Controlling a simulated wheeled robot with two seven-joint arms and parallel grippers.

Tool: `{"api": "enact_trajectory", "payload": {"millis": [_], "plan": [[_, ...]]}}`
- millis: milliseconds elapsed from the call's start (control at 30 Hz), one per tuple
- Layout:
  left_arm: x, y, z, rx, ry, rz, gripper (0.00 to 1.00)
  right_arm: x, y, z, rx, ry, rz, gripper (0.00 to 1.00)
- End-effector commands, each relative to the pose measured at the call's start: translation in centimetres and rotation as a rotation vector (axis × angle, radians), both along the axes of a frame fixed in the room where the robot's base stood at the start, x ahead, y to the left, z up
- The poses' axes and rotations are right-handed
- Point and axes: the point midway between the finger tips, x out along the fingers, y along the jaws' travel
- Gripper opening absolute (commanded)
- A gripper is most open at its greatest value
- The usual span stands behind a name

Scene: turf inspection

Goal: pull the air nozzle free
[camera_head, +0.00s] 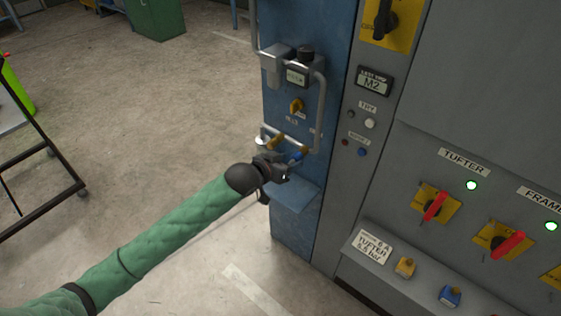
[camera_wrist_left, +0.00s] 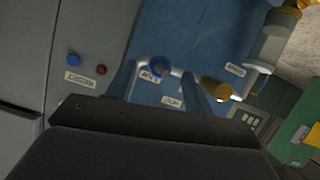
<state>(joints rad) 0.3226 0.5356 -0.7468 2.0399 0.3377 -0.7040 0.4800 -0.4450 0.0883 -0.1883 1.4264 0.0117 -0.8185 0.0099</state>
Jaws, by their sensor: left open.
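The blue panel (camera_head: 296,203) carries a row of small fittings under a grey pipe loop. A blue fitting, which looks like the air nozzle (camera_head: 298,156), sticks out low on this panel. In the left wrist view the blue nozzle end (camera_wrist_left: 159,67) shows between the two fingers, above a small label too blurred to read. My left gripper (camera_head: 284,168) is open at the panel, with its fingers around or just in front of the nozzle; I cannot tell whether they touch it. My right gripper is not in view.
A brass-coloured fitting (camera_wrist_left: 214,89) sits close beside one finger. A grey cabinet (camera_head: 470,110) with red switches stands at right. Open floor (camera_head: 150,130) lies to the left.

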Motion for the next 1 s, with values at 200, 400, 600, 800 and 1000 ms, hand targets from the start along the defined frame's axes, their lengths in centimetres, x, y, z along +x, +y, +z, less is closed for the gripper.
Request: {"api": "enact_trajectory", "payload": {"millis": [200,400,600,800,1000], "plan": [[1.1,-1.0,-0.5,0.000,0.000,0.000,0.52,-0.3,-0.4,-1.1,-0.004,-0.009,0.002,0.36],[1.3,-1.1,-0.8,0.001,-0.001,0.000,0.52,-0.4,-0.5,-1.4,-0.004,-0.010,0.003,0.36],[1.3,-1.1,-0.7,0.001,-0.001,0.001,0.37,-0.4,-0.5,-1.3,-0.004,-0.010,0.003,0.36],[1.3,-1.1,-0.7,0.001,-0.001,0.001,0.03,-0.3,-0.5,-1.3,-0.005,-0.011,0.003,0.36],[1.3,-1.1,-0.7,0.001,-0.001,0.000,0.04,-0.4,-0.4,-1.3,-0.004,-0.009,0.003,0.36]]}}
